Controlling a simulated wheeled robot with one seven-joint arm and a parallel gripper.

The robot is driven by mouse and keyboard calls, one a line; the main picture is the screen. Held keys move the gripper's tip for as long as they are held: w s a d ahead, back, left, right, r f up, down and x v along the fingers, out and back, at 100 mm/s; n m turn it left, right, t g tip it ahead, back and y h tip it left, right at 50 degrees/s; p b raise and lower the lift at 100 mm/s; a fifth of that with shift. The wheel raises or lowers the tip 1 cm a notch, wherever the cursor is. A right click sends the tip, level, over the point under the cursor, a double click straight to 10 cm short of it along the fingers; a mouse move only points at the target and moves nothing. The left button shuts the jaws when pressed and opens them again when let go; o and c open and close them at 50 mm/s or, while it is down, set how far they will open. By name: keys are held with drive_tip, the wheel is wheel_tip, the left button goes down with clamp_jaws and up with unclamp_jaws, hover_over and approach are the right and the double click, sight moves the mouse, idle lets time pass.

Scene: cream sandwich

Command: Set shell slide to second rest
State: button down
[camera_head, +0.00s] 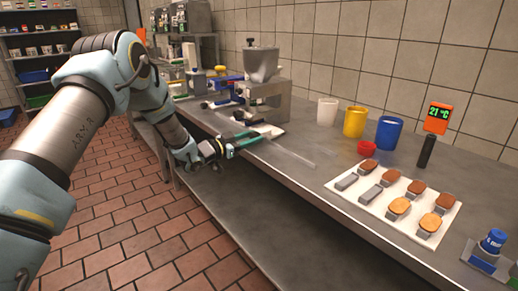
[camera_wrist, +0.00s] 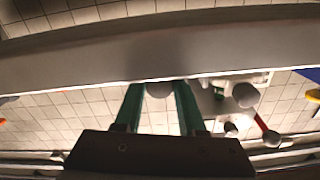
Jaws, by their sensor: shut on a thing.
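My gripper (camera_head: 250,139), with green fingers, is at the front edge of the steel counter, in front of the machine with a grey hopper (camera_head: 262,62). In the wrist view, a pale round knob (camera_wrist: 159,90) sits between the tips of my gripper (camera_wrist: 159,84), and the gripper is shut on it. The knob may belong to the shell slide; the slide's body and its rests cannot be made out. A clear flat strip (camera_head: 290,153) runs along the counter right of my gripper.
A white board (camera_head: 375,208) with several topped and bare grey pieces lies on the right. White (camera_head: 327,111), yellow (camera_head: 354,121) and blue (camera_head: 388,133) cups and a red bowl (camera_head: 367,147) stand behind it. An orange display (camera_head: 437,118) reads 21 °C. Floor before the counter is free.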

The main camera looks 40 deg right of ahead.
drive_tip(key=shift+w, duration=0.15)
drive_tip(key=c, duration=0.5)
unclamp_jaws()
drive_tip(key=a+b, duration=0.2)
drive_tip(key=a, duration=0.8)
drive_tip(key=shift+w+a, duration=0.3)
drive_tip(key=shift+a, duration=0.1)
